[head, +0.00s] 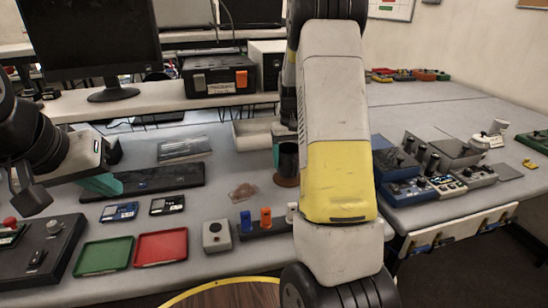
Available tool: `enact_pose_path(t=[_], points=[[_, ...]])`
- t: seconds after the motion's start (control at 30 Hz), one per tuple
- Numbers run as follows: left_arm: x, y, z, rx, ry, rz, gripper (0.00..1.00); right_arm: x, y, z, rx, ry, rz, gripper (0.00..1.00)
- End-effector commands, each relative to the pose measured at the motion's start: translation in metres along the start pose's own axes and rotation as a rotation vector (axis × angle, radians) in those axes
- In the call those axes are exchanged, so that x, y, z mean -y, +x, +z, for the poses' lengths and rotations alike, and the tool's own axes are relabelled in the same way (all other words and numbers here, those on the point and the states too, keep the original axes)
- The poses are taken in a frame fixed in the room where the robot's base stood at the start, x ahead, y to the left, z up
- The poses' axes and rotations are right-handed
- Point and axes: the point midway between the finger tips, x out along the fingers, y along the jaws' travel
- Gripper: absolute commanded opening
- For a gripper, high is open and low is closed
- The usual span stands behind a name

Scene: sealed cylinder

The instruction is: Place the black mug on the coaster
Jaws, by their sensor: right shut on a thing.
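The black mug (288,159) is in the middle of the head view, partly hidden by my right arm. It looks upright. The brown round coaster (286,181) shows directly below the mug; I cannot tell whether they touch. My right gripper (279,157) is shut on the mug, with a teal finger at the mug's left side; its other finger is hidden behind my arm. My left gripper (101,184) is at the left above the table, near the black keyboard, away from the mug. Its teal fingertip shows, but its opening does not show clearly.
A light bin (255,134) stands behind the mug. A clear brownish item (243,192) lies left of the coaster. A holder with colored pegs (265,226) and a grey button box (216,236) are nearer. Green (104,257) and red (161,248) trays lie front left.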

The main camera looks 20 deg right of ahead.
Motion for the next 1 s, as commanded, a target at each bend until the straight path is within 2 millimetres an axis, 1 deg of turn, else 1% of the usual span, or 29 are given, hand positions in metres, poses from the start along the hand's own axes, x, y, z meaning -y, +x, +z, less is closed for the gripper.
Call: enact_pose_path(t=[0.03,0.13,0.47,0.5,0.6,0.87,1.0], points=[[0.0,0.0,0.0,0.0,0.0,0.0,0.0,0.0,0.009,0.001,0.004,0.0,0.0,0.14],[0.0,0.0,0.0,0.0,0.0,0.0,0.0,0.0,0.018,0.0,0.001,-0.001,0.0,0.14],[0.0,0.0,0.0,0.0,0.0,0.0,0.0,0.0,0.021,0.0,0.0,0.0,0.0,0.14],[0.0,0.0,0.0,0.0,0.0,0.0,0.0,0.0,0.022,0.0,0.0,0.0,0.0,0.74],[0.0,0.0,0.0,0.0,0.0,0.0,0.0,0.0,0.022,0.0,0.0,0.0,0.0,0.92],[0.0,0.0,0.0,0.0,0.0,0.0,0.0,0.0,0.022,0.0,0.001,0.0,0.0,0.92],[0.0,0.0,0.0,0.0,0.0,0.0,0.0,0.0,0.015,0.0,-0.001,0.0,0.0,0.92]])
